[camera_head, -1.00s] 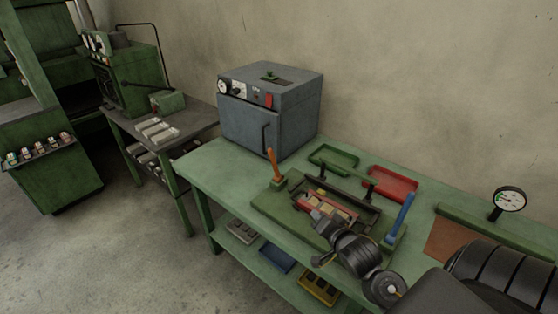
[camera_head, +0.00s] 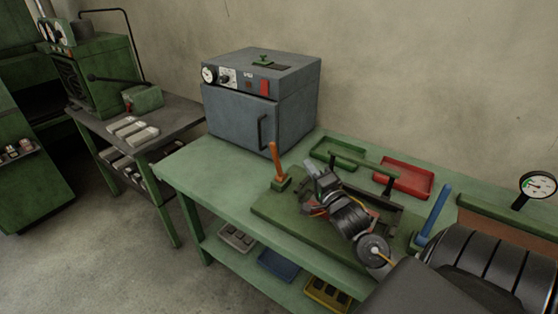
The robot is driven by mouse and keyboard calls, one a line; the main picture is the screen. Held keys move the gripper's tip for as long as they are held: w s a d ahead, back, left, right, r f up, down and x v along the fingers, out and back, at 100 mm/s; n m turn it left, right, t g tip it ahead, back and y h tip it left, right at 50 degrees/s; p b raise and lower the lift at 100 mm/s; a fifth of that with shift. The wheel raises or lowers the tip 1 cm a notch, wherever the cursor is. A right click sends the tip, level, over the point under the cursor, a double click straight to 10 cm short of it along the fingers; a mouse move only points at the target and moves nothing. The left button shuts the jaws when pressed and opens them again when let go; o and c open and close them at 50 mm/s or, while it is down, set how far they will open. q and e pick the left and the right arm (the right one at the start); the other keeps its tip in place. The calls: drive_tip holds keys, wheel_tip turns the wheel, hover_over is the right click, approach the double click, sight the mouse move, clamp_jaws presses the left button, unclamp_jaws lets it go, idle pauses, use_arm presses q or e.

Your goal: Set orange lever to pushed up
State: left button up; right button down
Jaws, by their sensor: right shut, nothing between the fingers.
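The orange lever (camera_head: 276,160) stands nearly upright, leaning slightly to the left, on a green block at the left end of the green fixture (camera_head: 285,222) on the bench. A blue lever (camera_head: 433,215) stands at the fixture's right end, tilted to the right. My right gripper (camera_head: 314,174) is shut and empty, above the fixture, just right of the orange lever and apart from it. My right arm hides much of the fixture's middle. My left gripper is out of view.
A grey oven (camera_head: 240,115) stands at the bench's back left. A green tray (camera_head: 338,152) and a red tray (camera_head: 403,181) lie behind the fixture. A gauge (camera_head: 537,186) stands at the right. The green bench top (camera_head: 205,168) is bare left of the orange lever.

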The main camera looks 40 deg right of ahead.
sight(277, 162)
drive_tip(key=p+x, duration=0.3)
drive_tip(key=x, duration=0.8)
use_arm(q)
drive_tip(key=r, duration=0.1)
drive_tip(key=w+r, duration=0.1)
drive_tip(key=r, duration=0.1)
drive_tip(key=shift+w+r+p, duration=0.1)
drive_tip(key=shift+p, duration=0.2)
use_arm(e)
drive_tip(key=a, duration=0.1)
drive_tip(key=a+f, duration=0.1)
drive_tip(key=s+a, duration=0.1)
drive_tip(key=a, duration=0.1)
drive_tip(key=shift+f, duration=0.3)
drive_tip(key=shift+a, duration=0.1)
